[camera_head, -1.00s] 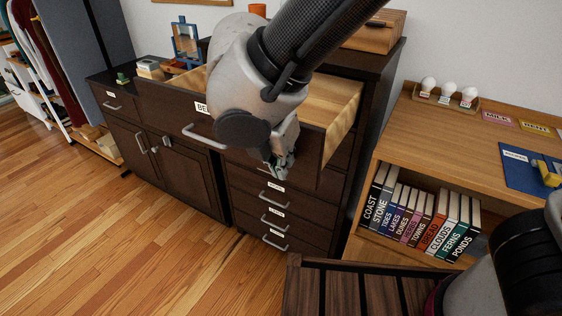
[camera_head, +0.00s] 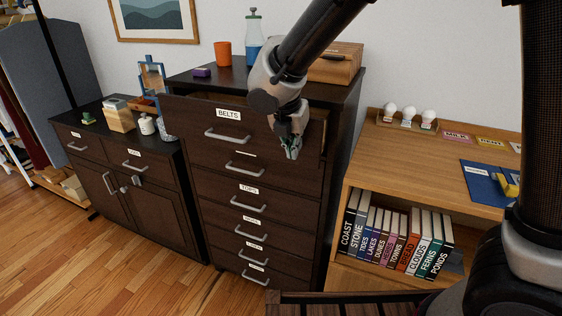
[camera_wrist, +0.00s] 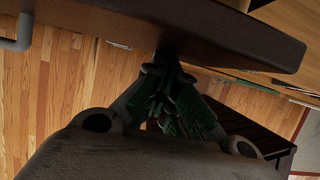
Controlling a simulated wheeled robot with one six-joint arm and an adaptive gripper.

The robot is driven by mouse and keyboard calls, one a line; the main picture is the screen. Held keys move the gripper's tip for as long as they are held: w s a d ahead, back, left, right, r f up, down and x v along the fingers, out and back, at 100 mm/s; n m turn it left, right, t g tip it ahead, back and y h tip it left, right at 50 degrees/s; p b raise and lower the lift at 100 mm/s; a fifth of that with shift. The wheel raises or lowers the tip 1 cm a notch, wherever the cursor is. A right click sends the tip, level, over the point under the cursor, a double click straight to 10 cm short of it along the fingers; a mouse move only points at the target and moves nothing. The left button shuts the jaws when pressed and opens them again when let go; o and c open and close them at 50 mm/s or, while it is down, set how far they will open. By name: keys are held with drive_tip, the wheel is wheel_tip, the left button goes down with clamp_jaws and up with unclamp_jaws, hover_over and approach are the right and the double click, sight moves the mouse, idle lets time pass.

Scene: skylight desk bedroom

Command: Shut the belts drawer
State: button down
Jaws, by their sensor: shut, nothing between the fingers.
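The belts drawer (camera_head: 190,112) is the top drawer of the tall dark dresser. Its front carries a "BELTS" label and a grey bar handle (camera_head: 227,135). The front still stands out from the dresser, with a narrow gap along its top edge. My gripper (camera_head: 291,150) is shut and empty, at the right part of the drawer front, right of the handle. I cannot tell whether it touches the front. In the wrist view the shut fingers (camera_wrist: 172,105) show below a dark panel edge (camera_wrist: 220,28), which looks like the drawer front.
The dresser's lower drawers (camera_head: 238,190) look shut. An orange cup (camera_head: 224,53), a bottle (camera_head: 254,42) and a wooden box (camera_head: 336,63) stand on top. A low cabinet (camera_head: 160,200) is at the left. A shelf with books (camera_head: 395,238) is close at the right.

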drive_tip(key=w+d, duration=0.1)
drive_tip(key=w, duration=0.1)
drive_tip(key=w+d, duration=0.1)
drive_tip(key=w, duration=0.1)
drive_tip(key=w+d, duration=0.1)
drive_tip(key=w, duration=0.2)
drive_tip(key=shift+w, duration=0.15)
drive_tip(key=shift+r, duration=0.1)
